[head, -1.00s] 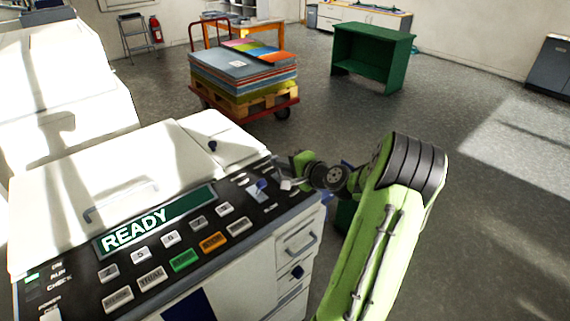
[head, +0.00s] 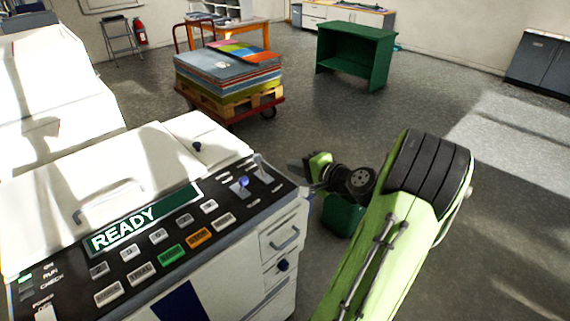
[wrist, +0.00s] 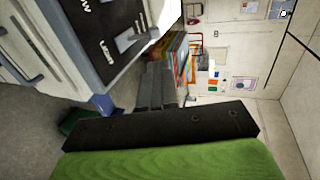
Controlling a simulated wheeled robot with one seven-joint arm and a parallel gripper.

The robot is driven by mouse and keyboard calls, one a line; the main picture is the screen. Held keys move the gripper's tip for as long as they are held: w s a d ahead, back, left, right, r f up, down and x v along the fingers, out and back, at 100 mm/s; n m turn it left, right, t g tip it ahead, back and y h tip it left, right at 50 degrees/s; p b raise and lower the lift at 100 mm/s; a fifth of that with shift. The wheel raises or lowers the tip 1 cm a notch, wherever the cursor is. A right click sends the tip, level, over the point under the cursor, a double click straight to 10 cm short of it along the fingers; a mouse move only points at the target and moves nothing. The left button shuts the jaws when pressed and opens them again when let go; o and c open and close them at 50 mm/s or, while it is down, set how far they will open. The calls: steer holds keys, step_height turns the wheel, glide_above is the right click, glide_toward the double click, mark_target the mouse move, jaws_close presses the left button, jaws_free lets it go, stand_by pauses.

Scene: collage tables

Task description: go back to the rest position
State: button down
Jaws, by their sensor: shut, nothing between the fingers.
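My gripper (head: 299,170) is at the end of my green arm in the head view. It is just off the right edge of the white copying machine's dark control panel (head: 128,262). In the wrist view, its dark grey fingers (wrist: 155,86) are together with nothing held between them. They point into the room, with the machine's panel (wrist: 98,30) beside them on the left. A gap between fingers and panel is hard to judge in the head view. The panel display reads READY (head: 146,217). A small blue-tipped lever (head: 242,182) stands near the panel's right end.
A green bin (head: 343,216) stands on the floor below my gripper. A red cart (head: 235,112) with a pallet of coloured sheets stands further back. The grey floor to the right is open.

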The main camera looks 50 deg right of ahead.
steer(key=shift+s+r, duration=0.1)
steer(key=shift+s, duration=0.1)
steer(key=w+a+r+n+g+y, duration=0.1)
steer(key=a+n+g+y, duration=0.15)
steer(key=a+n, duration=0.65)
steer(key=w+a+r+n+g+y, duration=0.1)
steer(key=w+a+n+g, duration=0.2)
steer(key=a, duration=1.2)
steer(key=s+a+r+n+g+h, duration=0.1)
steer(key=s+a+n, duration=0.2)
steer(key=s, duration=0.5)
steer(key=s+a+r+n+g+h+p, duration=0.1)
steer(key=s+a+n, duration=0.3)
steer(key=s, duration=0.5)
steer(key=shift+a+r+g, duration=0.5)
steer(key=shift+a+g, duration=0.05)
steer(key=shift+a, duration=0.25)
